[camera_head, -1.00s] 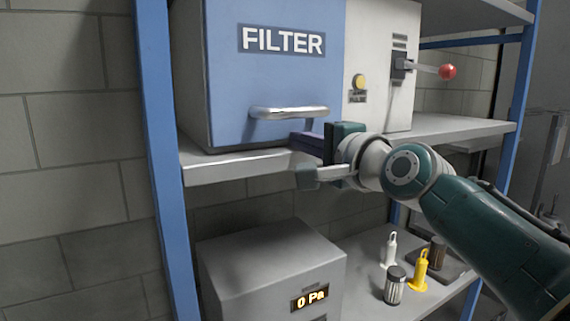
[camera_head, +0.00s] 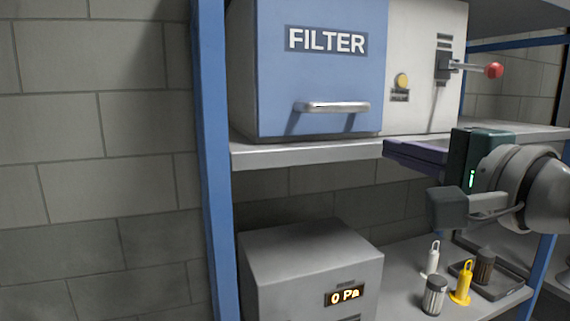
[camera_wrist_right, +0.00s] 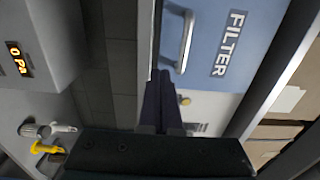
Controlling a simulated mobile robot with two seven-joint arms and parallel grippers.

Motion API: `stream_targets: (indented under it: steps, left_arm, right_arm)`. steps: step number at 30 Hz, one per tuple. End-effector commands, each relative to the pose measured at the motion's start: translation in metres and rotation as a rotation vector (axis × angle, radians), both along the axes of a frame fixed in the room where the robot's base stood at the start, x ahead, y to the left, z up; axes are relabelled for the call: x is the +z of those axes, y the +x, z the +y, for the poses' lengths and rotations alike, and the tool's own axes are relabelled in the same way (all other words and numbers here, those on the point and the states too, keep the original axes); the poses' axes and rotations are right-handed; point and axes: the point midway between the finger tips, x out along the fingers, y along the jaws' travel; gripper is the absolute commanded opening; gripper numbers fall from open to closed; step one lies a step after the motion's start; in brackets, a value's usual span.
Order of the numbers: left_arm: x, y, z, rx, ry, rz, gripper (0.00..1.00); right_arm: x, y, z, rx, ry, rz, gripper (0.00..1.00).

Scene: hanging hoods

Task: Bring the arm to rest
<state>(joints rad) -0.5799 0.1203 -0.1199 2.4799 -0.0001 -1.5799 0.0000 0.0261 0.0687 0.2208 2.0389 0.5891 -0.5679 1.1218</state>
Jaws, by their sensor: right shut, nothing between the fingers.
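My right gripper (camera_head: 390,148) comes in from the right in the head view, in front of the upper shelf's edge. Its purple fingers are shut with nothing between them and point left. In the right wrist view the closed fingers (camera_wrist_right: 160,78) show beside the filter door's handle (camera_wrist_right: 186,42). In the head view the gripper is below and to the right of that handle (camera_head: 336,107), apart from it. The blue filter door (camera_head: 320,75) is closed. My left gripper is not in view.
A grey box with a 0 Pa display (camera_head: 345,295) stands on the lower shelf. A metal cylinder (camera_head: 434,296), a white ringed piece (camera_head: 432,258), a yellow one (camera_head: 461,284) and a dark cylinder (camera_head: 484,268) stand below my gripper. A red-knobbed lever (camera_head: 494,70) sticks out above.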

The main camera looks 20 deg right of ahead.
Motion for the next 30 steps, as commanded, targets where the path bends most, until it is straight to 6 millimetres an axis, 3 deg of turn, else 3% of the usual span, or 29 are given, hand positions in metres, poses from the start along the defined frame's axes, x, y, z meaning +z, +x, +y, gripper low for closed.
stream_targets:
  steps: [5,8,13,15,19,21,22,24,30]
  left_arm:
    - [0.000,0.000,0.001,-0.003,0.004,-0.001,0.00]
    - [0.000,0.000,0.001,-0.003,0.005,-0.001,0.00]
    - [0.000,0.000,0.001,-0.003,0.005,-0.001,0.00]
    - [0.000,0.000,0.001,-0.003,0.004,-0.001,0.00]
    - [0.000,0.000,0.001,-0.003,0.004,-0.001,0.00]
    - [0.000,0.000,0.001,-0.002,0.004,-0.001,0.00]
    - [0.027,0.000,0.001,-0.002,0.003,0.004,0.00]
    - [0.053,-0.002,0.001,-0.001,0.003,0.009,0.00]
    - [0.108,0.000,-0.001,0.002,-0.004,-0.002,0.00]
  right_arm:
    - [-0.021,-0.010,0.012,0.036,-0.113,0.072,0.00]
    - [-0.065,-0.034,0.034,0.127,-0.357,0.217,0.00]
    - [-0.155,-0.122,0.064,0.431,-0.914,0.526,0.00]
    - [-0.181,-0.163,0.067,0.580,-1.104,0.627,0.00]
    - [-0.210,-0.241,0.066,0.882,-1.387,0.778,0.00]
    - [-0.217,-0.283,0.062,1.061,-1.506,0.842,0.00]
    - [-0.188,-0.276,0.061,1.039,-1.502,0.834,0.00]
    - [-0.160,-0.274,0.061,1.031,-1.498,0.831,0.00]
    - [-0.109,-0.273,0.061,1.029,-1.495,0.831,0.00]
